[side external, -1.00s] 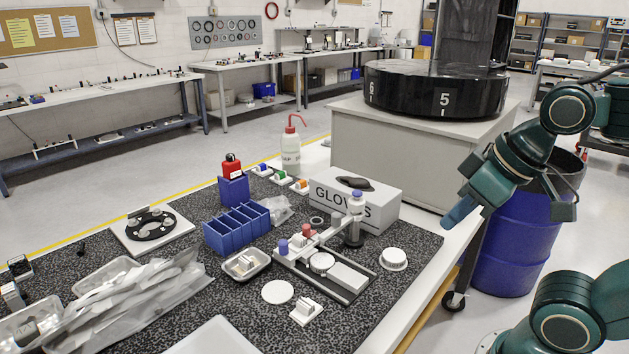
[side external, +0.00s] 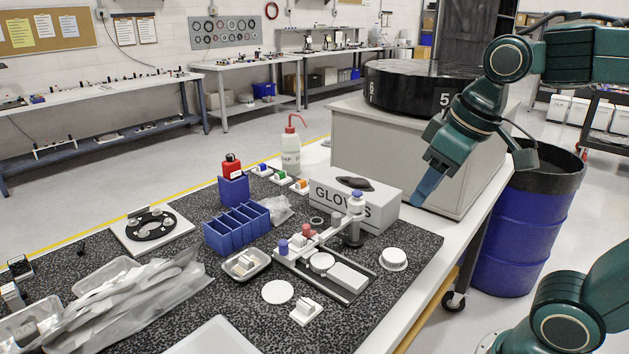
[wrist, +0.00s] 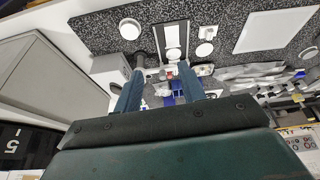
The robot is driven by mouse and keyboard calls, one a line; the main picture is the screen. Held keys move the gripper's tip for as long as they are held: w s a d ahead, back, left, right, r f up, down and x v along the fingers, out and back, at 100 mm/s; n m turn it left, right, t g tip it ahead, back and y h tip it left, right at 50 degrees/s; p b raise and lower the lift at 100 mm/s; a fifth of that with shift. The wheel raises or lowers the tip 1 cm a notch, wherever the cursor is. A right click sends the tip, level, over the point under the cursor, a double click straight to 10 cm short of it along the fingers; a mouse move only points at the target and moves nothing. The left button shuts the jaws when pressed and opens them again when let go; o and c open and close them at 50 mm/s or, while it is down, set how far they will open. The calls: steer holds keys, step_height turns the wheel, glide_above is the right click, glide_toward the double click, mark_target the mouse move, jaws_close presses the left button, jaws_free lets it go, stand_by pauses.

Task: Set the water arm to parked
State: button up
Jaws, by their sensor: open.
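The mirror fixture (side external: 325,273) stands on the speckled mat, with a white round disc and a pale block on its base. A red knob (side external: 306,231) and a blue knob (side external: 283,247) stand near the arm's other end. I cannot tell which part is the water arm. My gripper (side external: 427,190) is open and empty, in the air to the right of the glove box. In the wrist view, its two blue fingers (wrist: 160,95) are apart, with the fixture (wrist: 173,40) beyond them.
The white glove box (side external: 350,197) stands behind the fixture. A round white cap (side external: 393,259) lies right of it, and a small tray (side external: 246,265) left. Blue bins (side external: 236,229) and a wash bottle (side external: 291,152) stand farther back. A blue drum (side external: 520,235) stands off the table.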

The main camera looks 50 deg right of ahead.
steer(key=w+r+n+g, duration=0.1)
steer(key=w+r+g, duration=0.1)
steer(key=w, duration=0.6)
steer(key=n+g, duration=0.1)
steer(key=g, duration=0.1)
glide_above(336, 214)
steer(key=f, duration=0.2)
steer(key=shift+d+r, duration=0.1)
steer(key=shift+r, duration=0.15)
steer(key=shift+f, duration=0.15)
step_height(336, 214, down, 14)
steer(key=shift+r, duration=0.25)
jaws_close()
